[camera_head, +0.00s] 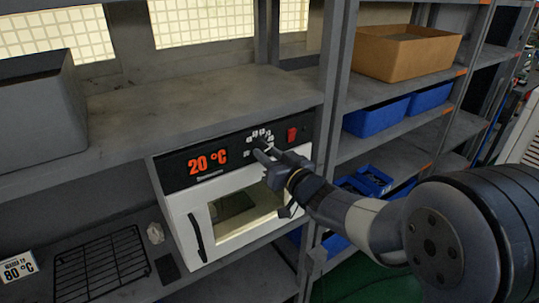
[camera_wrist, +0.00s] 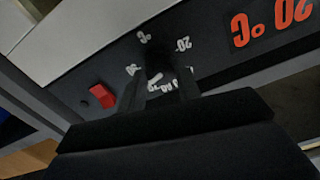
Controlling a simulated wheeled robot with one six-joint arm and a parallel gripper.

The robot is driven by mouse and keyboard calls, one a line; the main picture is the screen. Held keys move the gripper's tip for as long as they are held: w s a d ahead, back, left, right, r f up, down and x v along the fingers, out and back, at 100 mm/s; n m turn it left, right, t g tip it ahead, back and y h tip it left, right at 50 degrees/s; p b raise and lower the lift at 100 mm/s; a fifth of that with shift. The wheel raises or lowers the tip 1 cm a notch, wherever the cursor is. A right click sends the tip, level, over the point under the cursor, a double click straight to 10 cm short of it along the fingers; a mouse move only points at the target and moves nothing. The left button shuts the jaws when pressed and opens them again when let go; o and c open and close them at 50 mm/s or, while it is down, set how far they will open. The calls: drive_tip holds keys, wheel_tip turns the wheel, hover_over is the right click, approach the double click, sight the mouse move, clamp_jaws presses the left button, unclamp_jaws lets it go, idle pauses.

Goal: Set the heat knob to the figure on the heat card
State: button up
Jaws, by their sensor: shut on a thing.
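The heat card (camera_head: 19,268) stands at the lower left in the head view and reads 80 °C. The white heater (camera_head: 181,208) has a black panel whose orange display (camera_head: 207,160) reads 20 °C; the display also shows, turned over, in the wrist view (camera_wrist: 270,22). The dark heat knob (camera_wrist: 156,62) sits on the panel within a ring of white figures. My gripper (camera_head: 264,155) is at the knob, and in the wrist view its jaws (camera_wrist: 160,88) are shut on it. The jaws hide part of the knob and some figures. The knob's pointer is not clear.
A red switch (camera_head: 292,134) is right of the knob. The heater's door has a window and a dark handle (camera_head: 197,237). A wire rack (camera_head: 101,265) lies to the left. Blue bins (camera_head: 377,121) and a cardboard box (camera_head: 407,52) fill the right shelves.

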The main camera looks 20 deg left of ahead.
drive_tip(key=shift+f, duration=0.1)
drive_tip(key=o, duration=1)
drive_tip(key=b+v, duration=0.2)
drive_tip(key=v, duration=0.8)
drive_tip(key=shift+s+d, duration=0.25)
drive_tip(key=shift+s, duration=0.1)
drive_tip(key=p+x, duration=0.2)
drive_tip(key=x, duration=0.9)
drive_tip(key=shift+d, duration=0.1)
